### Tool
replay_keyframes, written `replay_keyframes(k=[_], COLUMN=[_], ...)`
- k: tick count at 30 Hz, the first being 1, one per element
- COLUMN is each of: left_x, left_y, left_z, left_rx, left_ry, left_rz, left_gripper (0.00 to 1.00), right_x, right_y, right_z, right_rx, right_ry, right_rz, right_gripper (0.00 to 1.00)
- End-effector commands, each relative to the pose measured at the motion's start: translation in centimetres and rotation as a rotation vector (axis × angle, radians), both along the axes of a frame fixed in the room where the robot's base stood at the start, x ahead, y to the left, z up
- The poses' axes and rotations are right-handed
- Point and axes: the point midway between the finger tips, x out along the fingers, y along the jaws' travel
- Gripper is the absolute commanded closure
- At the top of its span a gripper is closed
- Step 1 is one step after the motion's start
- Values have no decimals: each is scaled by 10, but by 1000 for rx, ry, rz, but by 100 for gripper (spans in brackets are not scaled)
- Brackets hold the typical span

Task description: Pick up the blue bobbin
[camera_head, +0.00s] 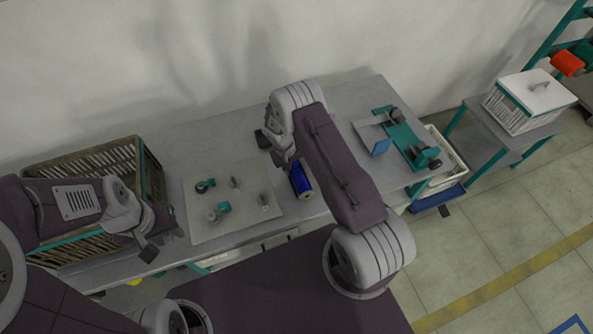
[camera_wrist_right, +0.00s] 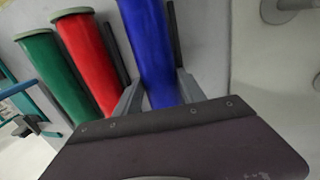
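The blue bobbin (camera_head: 301,180) lies on the grey table, partly covered by my right arm in the head view. In the right wrist view the blue bobbin (camera_wrist_right: 150,45) runs lengthwise between the two fingers of my right gripper (camera_wrist_right: 155,85). The fingers stand on either side of it with narrow gaps, so the gripper looks open around it. In the head view my right gripper (camera_head: 279,153) is above the table, mostly hidden by its own arm. My left gripper (camera_head: 157,233) is open and empty near the front left table edge.
A pale board with small parts (camera_head: 240,222) and a brown crate (camera_head: 150,165) are left. A teal fixture (camera_head: 403,138) is right.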

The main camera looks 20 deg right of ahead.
Motion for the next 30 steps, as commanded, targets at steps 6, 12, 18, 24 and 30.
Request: replay_keyframes(k=[6, 12, 18, 24, 30], left_x=[0, 0, 0, 0, 0], left_y=[0, 0, 0, 0, 0], left_z=[0, -1, -7, -17, -26], left_rx=[0, 0, 0, 0, 0], left_ry=[0, 0, 0, 0, 0], left_rz=[0, 0, 0, 0, 0], left_gripper=[64, 64, 64, 64, 64], right_x=[0, 1, 2, 1, 1], right_y=[0, 0, 0, -27, -74], right_z=[1, 2, 23, 55, 82], right_rx=[0, 0, 1, 0, 0], right_ry=[-1, -1, -5, -3, -4], right_rz=[0, 0, 0, -6, -6], right_gripper=[100, 100, 100, 100, 100])
